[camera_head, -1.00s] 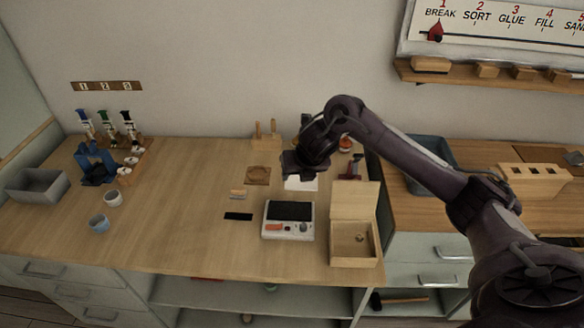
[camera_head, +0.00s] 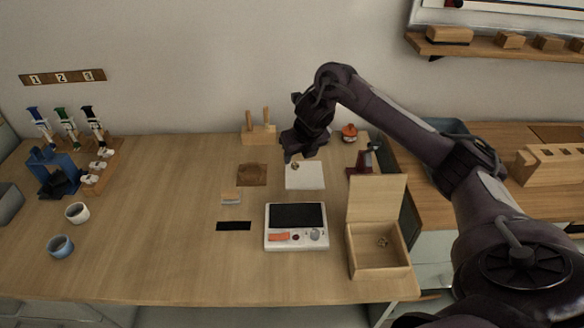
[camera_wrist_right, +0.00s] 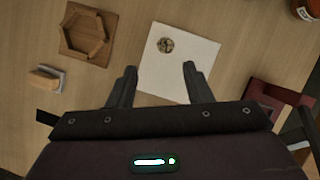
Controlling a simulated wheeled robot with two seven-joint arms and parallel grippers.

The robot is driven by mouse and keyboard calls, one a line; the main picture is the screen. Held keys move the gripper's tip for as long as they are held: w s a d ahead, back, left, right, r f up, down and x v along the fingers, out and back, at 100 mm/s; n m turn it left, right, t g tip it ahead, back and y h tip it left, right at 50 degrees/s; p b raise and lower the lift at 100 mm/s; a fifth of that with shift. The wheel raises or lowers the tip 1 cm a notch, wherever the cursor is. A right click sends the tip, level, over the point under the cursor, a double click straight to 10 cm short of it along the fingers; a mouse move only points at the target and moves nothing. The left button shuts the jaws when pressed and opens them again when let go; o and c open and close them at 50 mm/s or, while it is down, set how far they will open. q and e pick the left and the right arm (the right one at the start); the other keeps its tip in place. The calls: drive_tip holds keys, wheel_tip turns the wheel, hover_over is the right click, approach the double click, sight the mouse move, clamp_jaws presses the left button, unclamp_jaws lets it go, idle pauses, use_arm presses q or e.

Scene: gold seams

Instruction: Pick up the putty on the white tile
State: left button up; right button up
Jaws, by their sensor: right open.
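The white tile (camera_head: 306,180) lies flat on the wooden workbench, behind the white device with the dark screen. In the right wrist view the tile (camera_wrist_right: 180,75) carries a small round brownish lump, the putty (camera_wrist_right: 165,45), near its far left part. In the head view the putty (camera_head: 295,166) is a tiny spot just under my gripper. My right gripper (camera_head: 297,156) hangs above the back of the tile. In the right wrist view its two fingers (camera_wrist_right: 160,75) are apart with nothing between them, and the putty lies beyond their tips. My left gripper is not in view.
A scale-like device (camera_head: 296,245) stands in front of the tile, with an open wooden box (camera_head: 376,255) to its right. A dark red stand (camera_head: 364,163) is right of the tile. A wooden tray (camera_head: 252,175) lies left.

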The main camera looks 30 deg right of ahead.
sight(296, 164)
drive_tip(key=shift+w+d+f, duration=0.15)
drive_tip(key=shift+f, duration=0.55)
drive_tip(key=x, duration=0.5)
drive_tip(key=shift+w+d+r+p, duration=0.1)
drive_tip(key=shift+w+d+p, duration=0.2)
drive_tip(key=shift+d, duration=0.1)
clamp_jaws()
